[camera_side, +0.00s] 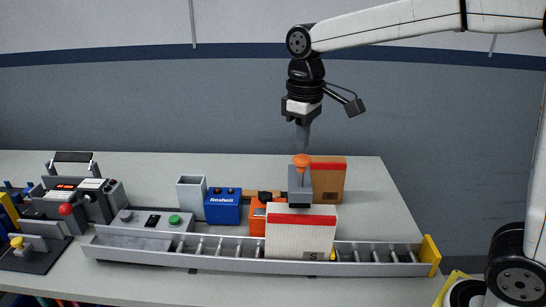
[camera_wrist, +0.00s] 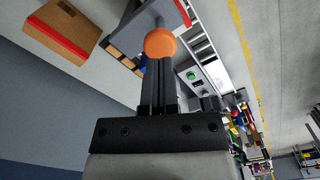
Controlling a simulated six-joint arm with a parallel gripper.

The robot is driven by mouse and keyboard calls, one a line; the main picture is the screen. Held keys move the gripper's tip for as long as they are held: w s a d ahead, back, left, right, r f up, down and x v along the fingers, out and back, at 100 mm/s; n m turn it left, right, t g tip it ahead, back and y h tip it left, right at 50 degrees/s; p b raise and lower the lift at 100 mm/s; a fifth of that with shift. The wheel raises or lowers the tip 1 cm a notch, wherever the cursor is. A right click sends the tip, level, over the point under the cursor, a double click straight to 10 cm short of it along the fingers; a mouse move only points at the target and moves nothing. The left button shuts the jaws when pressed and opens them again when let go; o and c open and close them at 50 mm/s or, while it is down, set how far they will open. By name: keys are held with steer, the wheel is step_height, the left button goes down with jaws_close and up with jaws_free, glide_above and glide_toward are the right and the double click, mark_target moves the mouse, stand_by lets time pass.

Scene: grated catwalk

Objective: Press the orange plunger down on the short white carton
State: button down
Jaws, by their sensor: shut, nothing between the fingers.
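The orange plunger (camera_side: 302,160) is a round knob on top of a grey stamp body (camera_side: 299,182). The grey body stands upright at the top edge of the short white carton (camera_side: 290,238), which has a red top band and an "S" mark. My gripper (camera_side: 303,148) is shut and empty, pointing straight down just above the knob. In the wrist view the orange knob (camera_wrist: 160,43) lies at the tips of my shut fingers (camera_wrist: 158,62). I cannot tell whether they touch it.
The white carton sits on a grey roller conveyor (camera_side: 215,262) with a yellow end stop (camera_side: 430,254). A brown carton with a red band (camera_side: 329,181) stands behind. A blue box (camera_side: 223,207), a grey bin (camera_side: 191,193) and a button panel (camera_side: 150,219) are left.

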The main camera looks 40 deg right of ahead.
mark_target(302, 157)
steer(key=shift+f, duration=1.95)
steer(key=shift+r, duration=0.2)
step_height(302, 157, up, 9)
steer(key=shift+r, duration=0.15)
stand_by(1.2)
steer(key=shift+s+a+f, duration=0.15)
steer(key=shift+s+f, duration=0.15)
steer(key=shift+f, duration=0.15)
steer(key=s+d+f+m+t, duration=0.1)
steer(key=s+f, duration=0.4)
steer(key=f, duration=0.7)
steer(key=s+d+f+m+t, duration=0.1)
steer(key=s+f, duration=0.4)
steer(key=f, duration=0.7)
steer(key=shift+d+m+t, duration=0.3)
steer(key=shift+d+m, duration=0.2)
steer(key=shift+d, duration=0.6)
